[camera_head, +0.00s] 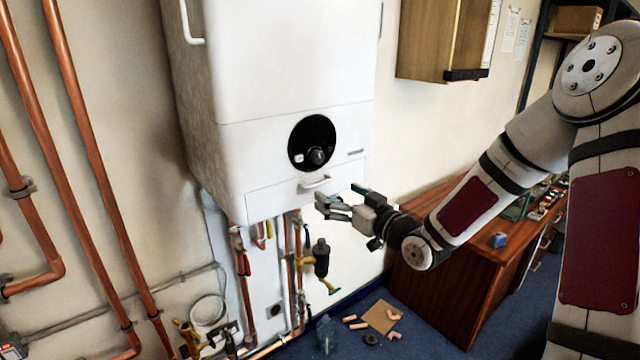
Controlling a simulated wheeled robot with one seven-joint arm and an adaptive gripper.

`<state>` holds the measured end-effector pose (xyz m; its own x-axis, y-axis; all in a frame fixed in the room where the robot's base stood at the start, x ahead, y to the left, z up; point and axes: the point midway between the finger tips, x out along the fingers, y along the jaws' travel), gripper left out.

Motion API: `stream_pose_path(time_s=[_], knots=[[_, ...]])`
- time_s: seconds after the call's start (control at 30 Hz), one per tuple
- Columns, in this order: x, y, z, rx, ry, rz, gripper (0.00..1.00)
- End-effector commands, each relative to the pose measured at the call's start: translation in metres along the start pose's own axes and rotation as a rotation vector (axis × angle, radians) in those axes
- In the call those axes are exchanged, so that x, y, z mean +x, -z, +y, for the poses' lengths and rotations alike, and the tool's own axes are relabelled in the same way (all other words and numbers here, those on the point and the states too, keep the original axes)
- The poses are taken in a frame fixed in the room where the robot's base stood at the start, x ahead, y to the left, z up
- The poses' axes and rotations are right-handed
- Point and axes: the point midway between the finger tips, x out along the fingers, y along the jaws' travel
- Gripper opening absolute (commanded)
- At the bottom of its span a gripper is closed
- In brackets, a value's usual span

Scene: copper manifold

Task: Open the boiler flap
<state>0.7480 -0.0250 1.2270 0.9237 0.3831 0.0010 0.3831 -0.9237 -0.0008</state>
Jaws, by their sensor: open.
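The white boiler (285,75) hangs on the wall, with a round black dial panel (312,142) on its front. The boiler flap (275,197) is the low panel at the bottom of its front and looks closed. A small pale handle (314,182) sticks out from the flap's upper right part. My gripper (338,198) is open, just right of and slightly below the handle, its fingers pointing left toward it. I see a small gap between the fingers and the handle. I cannot tell the exact depth between them. Nothing is held.
Copper pipes and valves (320,258) hang below the boiler. A wooden desk (450,265) stands right, under my arm. A wooden wall cabinet (440,40) is at upper right. Pipe pieces and a cardboard sheet (382,317) lie on the blue floor.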

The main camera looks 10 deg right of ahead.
Motion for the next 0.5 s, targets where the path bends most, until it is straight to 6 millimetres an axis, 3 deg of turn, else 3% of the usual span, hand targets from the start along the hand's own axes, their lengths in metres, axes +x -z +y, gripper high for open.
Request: stream_pose_path(time_s=[0.2, 0.5], knots=[[0.043, 0.0, -0.001, 0.0, 0.001, 0.001, 0.82], [0.075, 0.0, 0.0, 0.0, 0.0, -0.001, 0.82]])
